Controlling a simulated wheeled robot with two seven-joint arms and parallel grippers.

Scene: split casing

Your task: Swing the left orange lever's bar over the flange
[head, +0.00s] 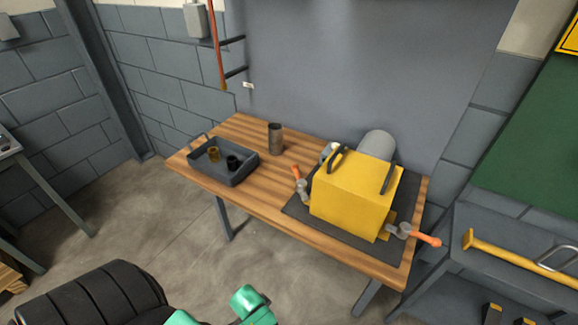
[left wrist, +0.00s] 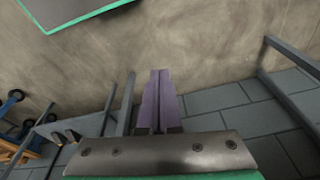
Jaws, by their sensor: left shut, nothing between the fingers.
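The yellow casing (head: 352,190) sits on a dark mat on the wooden table. The left orange lever (head: 296,172) stands at the casing's left side, its orange handle tilted up and left. Its grey bar (head: 303,188) is small and close to the casing; I cannot tell whether it lies over the flange. The flange on that side is mostly hidden. My left gripper (left wrist: 159,80) is shut and empty in the left wrist view, with bare floor and wall behind it, away from the lever. My right gripper is not in view.
A right orange lever (head: 424,239) sticks out from the casing's right side. A grey tray (head: 236,177) holding two small parts and a dark cylinder (head: 275,139) stand on the table's left half. The front left of the wooden table (head: 262,199) is clear.

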